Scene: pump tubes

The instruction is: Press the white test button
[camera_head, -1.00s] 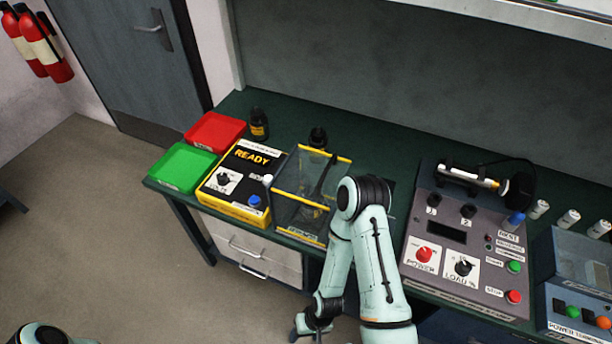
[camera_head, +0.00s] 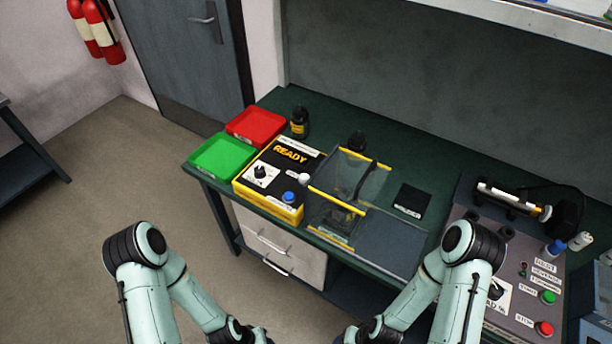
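A yellow and black box (camera_head: 268,211) stands on the green bench and shows the word READY. A round white button (camera_head: 304,179) sits on its top at the right, behind a blue button (camera_head: 289,197). A black knob (camera_head: 260,172) is on its left. My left gripper (camera_head: 250,336) is low at the bottom edge, in front of the bench and apart from the box. My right gripper (camera_head: 348,336) is also at the bottom edge, right of the left one. Both are partly cut off, and their finger openings cannot be made out.
A clear yellow-edged enclosure (camera_head: 345,195) stands right beside the box. Green (camera_head: 222,156) and red (camera_head: 256,126) trays lie to its left and a dark bottle (camera_head: 299,122) behind. A grey control panel (camera_head: 510,310) is at the right, partly behind my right arm.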

